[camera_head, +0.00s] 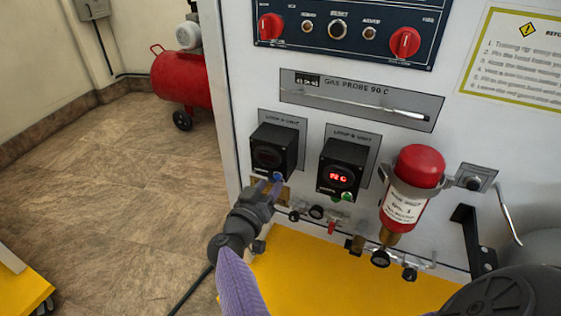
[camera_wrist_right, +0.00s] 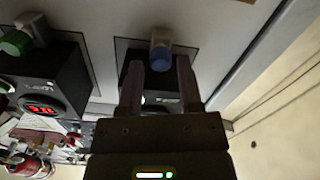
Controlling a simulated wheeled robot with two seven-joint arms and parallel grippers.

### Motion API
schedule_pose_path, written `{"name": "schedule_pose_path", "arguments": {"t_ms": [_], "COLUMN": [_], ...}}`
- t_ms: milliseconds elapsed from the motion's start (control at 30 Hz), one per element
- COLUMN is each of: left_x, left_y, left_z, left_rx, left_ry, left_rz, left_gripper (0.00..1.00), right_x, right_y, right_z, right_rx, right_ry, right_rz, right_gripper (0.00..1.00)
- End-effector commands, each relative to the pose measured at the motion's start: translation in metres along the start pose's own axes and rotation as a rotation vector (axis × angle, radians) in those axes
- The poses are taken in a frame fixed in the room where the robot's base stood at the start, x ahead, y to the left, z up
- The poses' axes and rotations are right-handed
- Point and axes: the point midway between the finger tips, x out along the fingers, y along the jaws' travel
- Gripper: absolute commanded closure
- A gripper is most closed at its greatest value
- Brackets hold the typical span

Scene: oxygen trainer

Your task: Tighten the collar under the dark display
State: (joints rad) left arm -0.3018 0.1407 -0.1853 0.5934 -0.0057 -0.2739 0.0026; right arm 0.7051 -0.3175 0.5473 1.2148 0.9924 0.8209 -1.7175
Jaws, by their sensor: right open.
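The unit with the dark display (camera_head: 268,155) is the left one of two black boxes on the white panel. A small blue collar (camera_head: 278,177) sits under its lower right corner. My right gripper (camera_head: 266,190) reaches up to it from below, with its fingertips at the collar. In the right wrist view the blue collar (camera_wrist_right: 160,62) lies between the tips of the two open fingers (camera_wrist_right: 158,76), with gaps seen beside it. Whether a finger touches it, I cannot tell. My left gripper is not in view.
The neighbouring unit (camera_head: 342,168) has a lit red display and a green collar (camera_head: 347,197). A red cylinder (camera_head: 414,175) hangs further right. Small valves and gauges (camera_head: 316,212) run below, above a yellow surface (camera_head: 300,270). The floor at left is clear up to a red compressor (camera_head: 181,80).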

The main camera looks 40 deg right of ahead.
Motion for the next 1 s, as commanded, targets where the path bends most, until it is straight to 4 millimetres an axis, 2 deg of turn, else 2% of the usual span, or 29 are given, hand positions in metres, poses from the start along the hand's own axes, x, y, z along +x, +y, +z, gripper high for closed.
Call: {"name": "schedule_pose_path", "arguments": {"t_ms": [333,367,567,1000], "left_x": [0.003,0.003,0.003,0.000], "left_y": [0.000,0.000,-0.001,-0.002], "left_z": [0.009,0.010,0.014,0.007], "left_rx": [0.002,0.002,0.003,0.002], "left_ry": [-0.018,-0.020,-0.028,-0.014], "left_rz": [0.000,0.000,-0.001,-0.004], "left_gripper": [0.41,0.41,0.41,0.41], "right_x": [0.002,0.002,0.002,0.002], "right_y": [-0.002,-0.002,-0.002,-0.002], "right_z": [-0.002,-0.002,-0.002,-0.003], "right_rx": [-0.001,-0.001,-0.001,0.058], "right_ry": [0.002,0.002,0.002,0.001], "right_rz": [-0.001,-0.001,-0.001,-0.002], "right_gripper": [0.54,0.58,1.00,1.00]}}
